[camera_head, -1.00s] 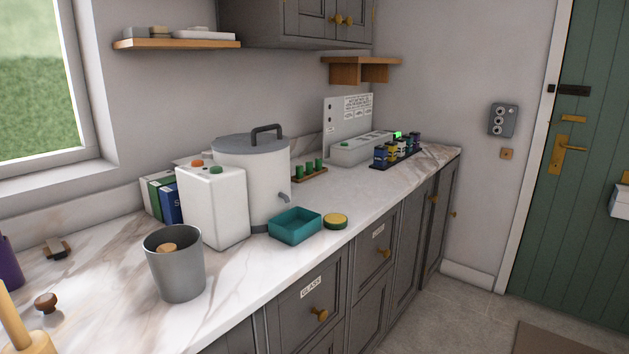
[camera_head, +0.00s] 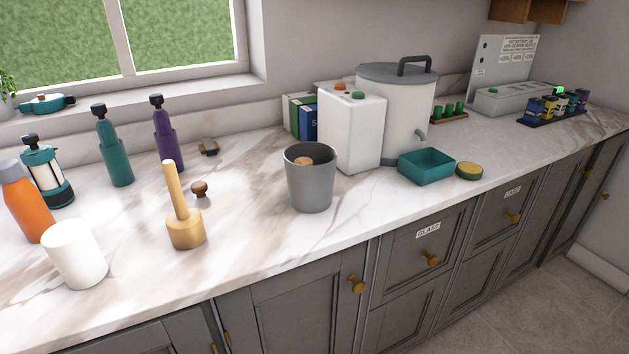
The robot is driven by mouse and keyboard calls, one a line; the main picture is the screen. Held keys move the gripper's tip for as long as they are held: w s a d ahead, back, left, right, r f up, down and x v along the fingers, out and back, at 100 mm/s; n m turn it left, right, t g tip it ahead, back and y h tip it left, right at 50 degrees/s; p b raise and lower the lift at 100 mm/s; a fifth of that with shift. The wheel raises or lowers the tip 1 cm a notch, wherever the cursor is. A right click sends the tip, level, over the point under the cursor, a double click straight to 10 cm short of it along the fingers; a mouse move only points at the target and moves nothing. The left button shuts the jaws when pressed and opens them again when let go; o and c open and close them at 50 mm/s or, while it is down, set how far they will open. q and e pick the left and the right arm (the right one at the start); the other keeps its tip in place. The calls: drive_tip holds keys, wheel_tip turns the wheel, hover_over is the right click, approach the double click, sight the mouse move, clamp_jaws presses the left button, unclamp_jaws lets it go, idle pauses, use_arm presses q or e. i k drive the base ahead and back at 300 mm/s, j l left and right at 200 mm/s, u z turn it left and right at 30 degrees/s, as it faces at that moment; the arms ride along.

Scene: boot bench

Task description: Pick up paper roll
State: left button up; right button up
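A plain white upright cylinder (camera_head: 75,255), which looks like the paper roll, stands on the marble counter (camera_head: 250,245) at the lower left. It is close to the counter's front edge. An orange bottle (camera_head: 26,202) stands just behind and left of it. Neither of my grippers is in view.
The counter's front middle is clear.

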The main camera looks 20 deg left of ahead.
sight(69, 244)
drive_tip(key=u, duration=2.15)
drive_tip(key=i+j+u, duration=0.1)
drive_tip(key=j+u, duration=0.35)
drive_tip(key=j, duration=0.15)
